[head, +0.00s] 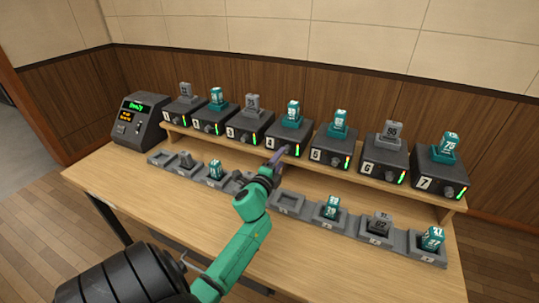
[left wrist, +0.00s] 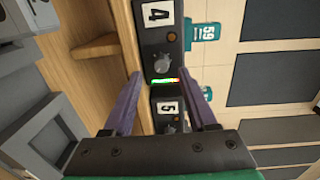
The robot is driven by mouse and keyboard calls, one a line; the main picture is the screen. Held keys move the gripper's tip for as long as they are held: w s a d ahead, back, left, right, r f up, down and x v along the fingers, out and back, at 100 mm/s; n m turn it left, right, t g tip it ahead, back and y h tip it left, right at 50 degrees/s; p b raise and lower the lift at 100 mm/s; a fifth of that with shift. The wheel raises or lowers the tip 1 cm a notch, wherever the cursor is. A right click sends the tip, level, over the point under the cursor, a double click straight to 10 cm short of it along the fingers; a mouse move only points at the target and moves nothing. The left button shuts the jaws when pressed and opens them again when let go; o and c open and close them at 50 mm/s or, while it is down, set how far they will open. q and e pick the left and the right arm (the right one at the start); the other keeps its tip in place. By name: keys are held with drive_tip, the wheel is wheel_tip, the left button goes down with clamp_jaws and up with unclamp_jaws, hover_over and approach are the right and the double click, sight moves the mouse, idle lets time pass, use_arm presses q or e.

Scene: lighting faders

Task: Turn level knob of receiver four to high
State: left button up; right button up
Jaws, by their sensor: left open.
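Receiver four is a dark box on the raised shelf (head: 289,135), fourth from the left, with a teal numbered unit (head: 293,112) standing on top. My right gripper is not in view.
Receiver five (head: 331,148) stands close to the right, and receiver three (head: 249,124) to the left. Below the shelf, a row of grey cradles (head: 287,201) holds several teal and grey units. A dark console with a green screen (head: 139,117) stands at the left end.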

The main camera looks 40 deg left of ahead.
use_arm(q)
drive_tip(key=b+v, duration=0.1)
drive_tip(key=v, duration=1)
drive_tip(key=shift+d, duration=0.1)
